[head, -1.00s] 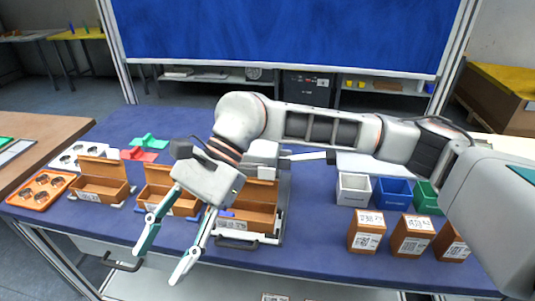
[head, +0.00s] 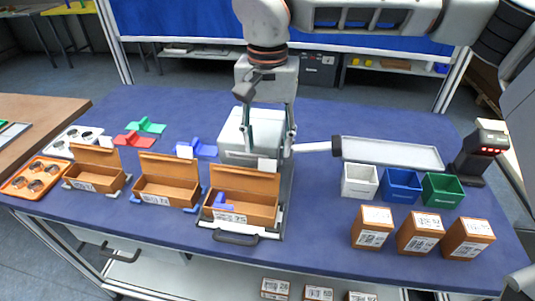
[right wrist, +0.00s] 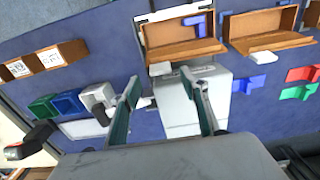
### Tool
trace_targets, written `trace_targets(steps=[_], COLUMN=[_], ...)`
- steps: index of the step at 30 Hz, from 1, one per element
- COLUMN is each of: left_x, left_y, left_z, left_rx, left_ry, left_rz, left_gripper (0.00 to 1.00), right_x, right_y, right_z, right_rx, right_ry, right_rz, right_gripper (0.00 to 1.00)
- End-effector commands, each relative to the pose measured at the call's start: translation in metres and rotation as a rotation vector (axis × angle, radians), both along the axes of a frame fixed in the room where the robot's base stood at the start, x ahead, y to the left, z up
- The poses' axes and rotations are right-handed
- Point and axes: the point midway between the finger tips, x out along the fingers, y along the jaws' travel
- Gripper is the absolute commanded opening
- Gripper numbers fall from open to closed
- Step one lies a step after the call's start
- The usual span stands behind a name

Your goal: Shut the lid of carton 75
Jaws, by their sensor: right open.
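Carton 75 (head: 240,209) is the rightmost of the three open brown cartons in the head view. Its lid (head: 244,180) stands up along its back edge, and a blue piece (head: 221,201) lies inside. In the right wrist view the same carton (right wrist: 172,32) is at top centre, beyond my fingertips. My right gripper (head: 270,150) is open and empty, pointing down behind the raised lid, over a white device; it also shows in the right wrist view (right wrist: 160,84). I see no contact with the lid. My left gripper is not in view.
Two other open cartons (head: 167,190) (head: 97,177) stand to the left. White, blue and green bins (head: 400,188), brown boxes (head: 371,228) and a scanner (head: 480,150) stand to the right. A grey tray (head: 390,153) lies behind the bins.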

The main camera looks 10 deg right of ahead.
Motion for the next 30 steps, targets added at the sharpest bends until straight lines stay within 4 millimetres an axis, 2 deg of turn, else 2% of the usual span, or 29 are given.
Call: trace_targets(steps=[3, 9, 19, 24, 30], left_x=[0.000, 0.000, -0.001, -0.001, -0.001], left_y=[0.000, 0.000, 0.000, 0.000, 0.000], left_z=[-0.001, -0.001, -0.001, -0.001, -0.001], left_rx=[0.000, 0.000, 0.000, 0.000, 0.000], left_ry=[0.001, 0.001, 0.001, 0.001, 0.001], left_rz=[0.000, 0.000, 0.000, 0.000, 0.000], left_gripper=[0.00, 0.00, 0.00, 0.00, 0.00], right_x=[-0.001, 0.000, 0.000, 0.000, -0.001], right_y=[0.000, 0.001, 0.001, 0.001, 0.001], right_z=[-0.019, -0.037, -0.040, -0.040, -0.040], right_rx=[0.001, 0.001, 0.002, 0.002, 0.001], right_ry=[0.003, 0.001, 0.000, 0.000, -0.004], right_rz=[0.001, 0.000, 0.000, 0.000, 0.001], right_gripper=[0.44, 0.44, 0.44, 0.00, 0.00])
